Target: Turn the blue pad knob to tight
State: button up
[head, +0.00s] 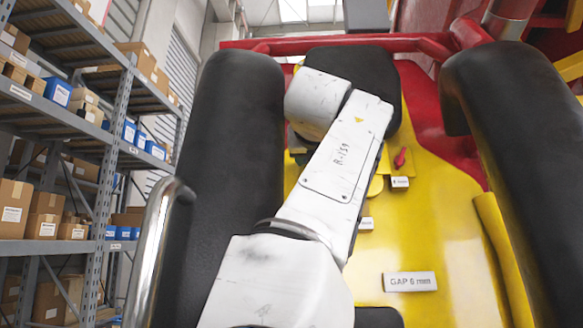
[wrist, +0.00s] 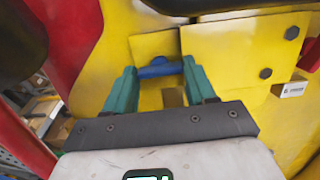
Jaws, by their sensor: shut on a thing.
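The blue pad knob (wrist: 158,69) shows in the wrist view as a short blue bar lying roughly level against a yellow panel (wrist: 154,46). My gripper (wrist: 159,72) has one teal finger at each end of the bar and is shut on it. The panel behind the knob is yellow, with a small brown patch below the knob. In the head view my white arm hides both the knob and the gripper. Any marks for tight or loose around the knob cannot be made out.
In the head view a small red lever (head: 400,158) sits on the yellow body right of my arm. A plate reading "GAP 6 mm" (head: 410,282) lies nearer. Black padded restraints (head: 235,150) flank both sides. A shelf rack (head: 120,110) with boxes stands left.

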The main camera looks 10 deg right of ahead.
jog(key=shift+f+m, duration=0.15)
jog(key=shift+m, duration=0.15)
jog(key=o, duration=0.8)
jog(key=shift+a, duration=0.1)
jog(key=shift+c, duration=0.2)
